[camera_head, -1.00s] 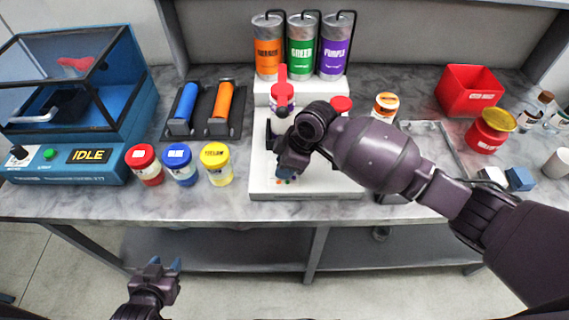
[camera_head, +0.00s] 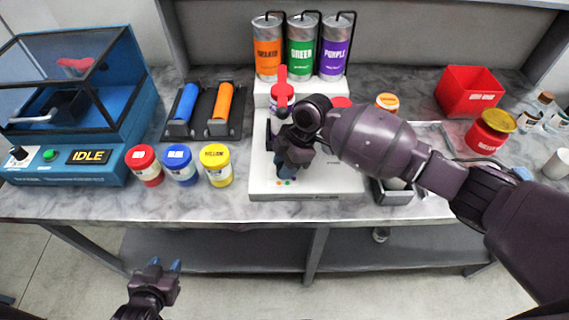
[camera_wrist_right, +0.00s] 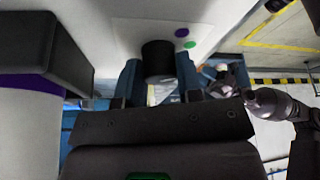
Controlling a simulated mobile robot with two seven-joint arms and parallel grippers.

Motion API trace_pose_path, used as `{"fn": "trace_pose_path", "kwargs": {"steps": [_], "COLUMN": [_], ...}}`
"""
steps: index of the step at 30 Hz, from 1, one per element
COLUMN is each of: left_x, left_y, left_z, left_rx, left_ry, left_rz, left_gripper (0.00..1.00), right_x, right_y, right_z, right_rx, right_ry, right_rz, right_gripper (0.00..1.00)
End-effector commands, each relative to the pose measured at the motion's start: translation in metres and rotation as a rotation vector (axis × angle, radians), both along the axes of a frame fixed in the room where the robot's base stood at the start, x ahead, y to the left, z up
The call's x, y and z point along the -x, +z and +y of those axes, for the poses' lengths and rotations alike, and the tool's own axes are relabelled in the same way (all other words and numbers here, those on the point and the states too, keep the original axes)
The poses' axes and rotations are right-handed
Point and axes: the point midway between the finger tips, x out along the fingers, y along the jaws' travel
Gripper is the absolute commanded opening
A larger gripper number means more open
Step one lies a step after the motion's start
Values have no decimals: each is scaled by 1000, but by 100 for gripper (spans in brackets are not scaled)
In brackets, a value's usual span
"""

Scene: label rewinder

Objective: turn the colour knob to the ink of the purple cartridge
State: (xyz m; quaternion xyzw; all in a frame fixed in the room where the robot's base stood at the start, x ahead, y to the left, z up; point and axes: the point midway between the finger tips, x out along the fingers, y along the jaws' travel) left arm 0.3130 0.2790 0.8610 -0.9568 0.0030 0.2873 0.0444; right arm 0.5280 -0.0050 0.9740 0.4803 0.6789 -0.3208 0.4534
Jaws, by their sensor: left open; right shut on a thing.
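The purple cartridge (camera_head: 334,60) stands upright at the back of the white machine (camera_head: 330,182), right of the green cartridge (camera_head: 302,58) and the orange cartridge (camera_head: 267,58). My right gripper (camera_head: 286,172) is low over the machine's front and hides the knob in the head view. In the right wrist view the black colour knob (camera_wrist_right: 159,60) sits between the blue fingers of my right gripper (camera_wrist_right: 158,80), which is shut on it. A purple dot (camera_wrist_right: 181,33) and a green dot (camera_wrist_right: 190,45) are on the white panel beside it. My left gripper (camera_head: 165,266) is open and empty, in front of the table.
Red, blue and yellow jars (camera_head: 180,165) stand left of the machine. Behind them is a rack (camera_head: 207,128) with blue and orange rollers. A blue cabinet marked IDLE (camera_head: 75,120) is at the far left. A red bin (camera_head: 468,92) and a red jar (camera_head: 486,138) are at the right.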

Motion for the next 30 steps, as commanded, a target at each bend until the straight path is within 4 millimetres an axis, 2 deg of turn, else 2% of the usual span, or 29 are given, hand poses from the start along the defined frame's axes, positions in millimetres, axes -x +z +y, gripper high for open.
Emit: {"fn": "trace_pose_path", "kwargs": {"steps": [6, 7, 12, 30], "left_x": [0, 0, 0, 0], "left_y": [0, 0, 0, 0], "left_z": [0, 0, 0, 0], "left_rx": [0, 0, 0, 0], "left_ry": [0, 0, 0, 0], "left_rz": [-1, -1, -1, -1], "left_gripper": [43, 43, 43, 43], "right_x": [0, 0, 0, 0], "right_y": [0, 0, 0, 0], "right_z": [0, 0, 0, 0], "right_rx": [1, 1, 1, 0], "right_ry": [-1, -1, -1, -15], "right_rz": [-1, -1, -1, 0], "right_gripper": [10, 36, 59, 59]}}
